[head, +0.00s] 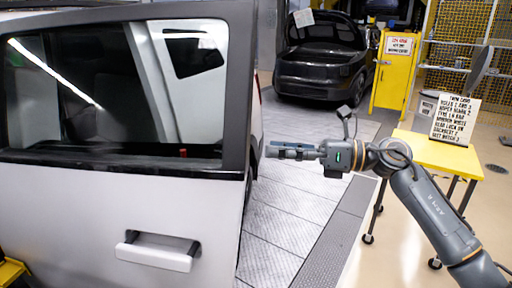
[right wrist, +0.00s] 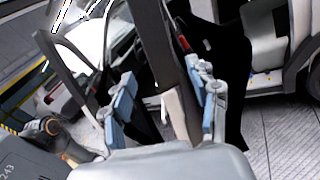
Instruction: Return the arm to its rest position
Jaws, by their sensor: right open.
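My right arm reaches in from the right in the head view, raised and stretched toward the car door. Its gripper (head: 286,152) is level, just right of the door's edge. In the right wrist view my right gripper (right wrist: 165,100) has its two blue-padded fingers wide apart with nothing held between them; the dark door frame shows beyond them. My left gripper is not in view.
A white car door (head: 75,220) with a light handle (head: 157,254) fills the left. A yellow table (head: 440,152) with a printed sign (head: 455,118) stands at right. A black car (head: 320,60) and yellow cabinet (head: 392,75) are behind. Grey floor between is clear.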

